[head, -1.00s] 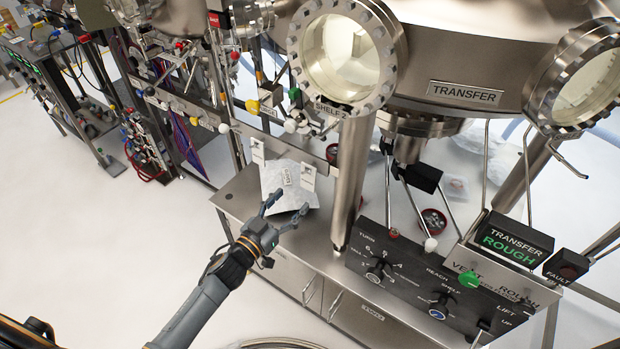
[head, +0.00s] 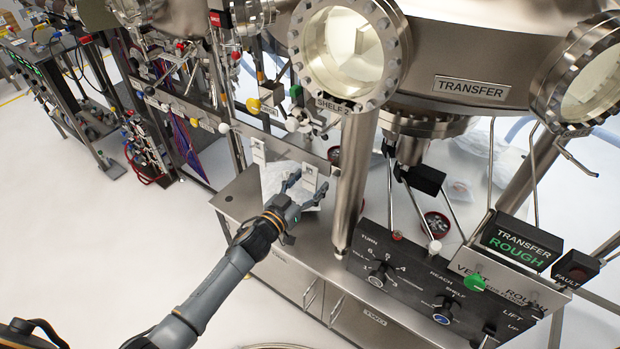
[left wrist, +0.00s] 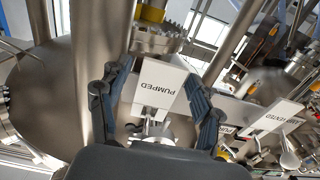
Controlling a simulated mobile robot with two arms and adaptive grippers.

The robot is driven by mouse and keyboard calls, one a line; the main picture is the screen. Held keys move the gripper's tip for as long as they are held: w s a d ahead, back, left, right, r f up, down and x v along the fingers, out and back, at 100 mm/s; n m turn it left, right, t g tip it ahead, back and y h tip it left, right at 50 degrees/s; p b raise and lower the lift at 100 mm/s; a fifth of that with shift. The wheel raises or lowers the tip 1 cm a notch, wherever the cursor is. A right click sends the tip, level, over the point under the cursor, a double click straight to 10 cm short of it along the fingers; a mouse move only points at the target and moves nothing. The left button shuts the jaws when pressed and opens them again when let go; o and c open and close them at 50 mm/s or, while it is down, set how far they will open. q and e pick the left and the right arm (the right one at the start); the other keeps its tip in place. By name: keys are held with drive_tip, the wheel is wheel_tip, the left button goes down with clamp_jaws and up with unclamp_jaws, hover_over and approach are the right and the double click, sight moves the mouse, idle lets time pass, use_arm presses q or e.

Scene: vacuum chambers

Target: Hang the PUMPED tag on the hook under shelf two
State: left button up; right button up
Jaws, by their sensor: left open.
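The white PUMPED tag (left wrist: 160,84) hangs at the metal rail and sits between the two fingers of my left gripper (left wrist: 153,100) in the left wrist view. In the head view the tag (head: 310,176) shows just beyond my left gripper (head: 309,184). The fingers stand apart on either side of it, open, with no clear contact. A VENTED tag (left wrist: 274,116) hangs farther along the rail; it also shows in the head view (head: 258,151). A SHELF 2 label (head: 335,105) is under the round window. I cannot make out a hook there. My right gripper is not in view.
A steel leg (head: 355,185) stands close right of my left gripper. The black control panel (head: 410,285) with knobs is at the right front. Valves and the rail (head: 285,147) lie beyond. Floor at left is clear.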

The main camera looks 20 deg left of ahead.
sight(309, 180)
use_arm(q)
drive_tip(key=c, duration=1)
drive_tip(key=shift+r+p, duration=0.5)
drive_tip(key=shift+s+a, duration=0.1)
drive_tip(key=shift+s, duration=0.15)
drive_tip(key=shift+s+a+p, duration=0.15)
drive_tip(key=shift+s+p, duration=0.2)
drive_tip(key=shift+s, duration=0.05)
drive_tip(key=shift+s, duration=0.15)
drive_tip(key=shift+s+a+r+p, duration=0.2)
drive_tip(key=shift+s+p, duration=0.15)
drive_tip(key=shift+s, duration=0.15)
drive_tip(key=shift+s+a+r+p, duration=0.1)
drive_tip(key=shift+s+a+p, duration=0.1)
drive_tip(key=shift+s+p, duration=0.2)
drive_tip(key=shift+s, duration=0.15)
